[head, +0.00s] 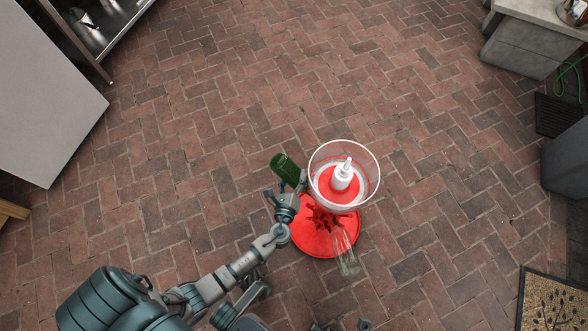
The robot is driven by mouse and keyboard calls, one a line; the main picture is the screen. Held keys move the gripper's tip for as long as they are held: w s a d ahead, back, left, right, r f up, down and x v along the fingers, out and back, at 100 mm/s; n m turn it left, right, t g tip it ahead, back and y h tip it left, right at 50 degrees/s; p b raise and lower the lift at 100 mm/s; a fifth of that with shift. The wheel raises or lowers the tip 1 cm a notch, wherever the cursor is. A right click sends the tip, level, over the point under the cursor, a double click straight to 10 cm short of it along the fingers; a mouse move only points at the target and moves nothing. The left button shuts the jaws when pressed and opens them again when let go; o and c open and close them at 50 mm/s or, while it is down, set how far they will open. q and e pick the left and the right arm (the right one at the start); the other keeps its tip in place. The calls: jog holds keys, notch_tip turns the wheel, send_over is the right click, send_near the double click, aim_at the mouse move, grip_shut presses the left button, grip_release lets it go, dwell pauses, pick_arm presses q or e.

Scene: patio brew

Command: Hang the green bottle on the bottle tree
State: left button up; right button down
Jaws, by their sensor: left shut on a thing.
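The green bottle (284,167) is dark green glass. My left gripper (297,188) is shut on it and holds it tilted, its base end toward the upper left. The bottle tree (319,240) is red, with a round base and short pegs, and stands on the bricks just right of my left gripper. The bottle is beside the tree's upper left side; its neck is largely hidden by the gripper. Two dark tips at the bottom edge look like my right gripper (340,327), spread apart and empty.
A clear bowl (372,163) with a white pump (342,175) tops the tree. A clear bottle (347,262) hangs at its lower right. A grey table (50,100) is at left, a counter (527,45) at upper right, a doormat (553,300) at lower right. Brick floor around is clear.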

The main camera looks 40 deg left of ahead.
pick_arm(q)
jog(key=shift+r, duration=0.15)
jog(key=o, duration=1.6)
jog(key=shift+s, duration=0.1)
jog(key=shift+s+d, duration=0.15)
jog(key=shift+s, duration=0.15)
jog(key=v, duration=1.1)
jog(key=shift+s, duration=0.1)
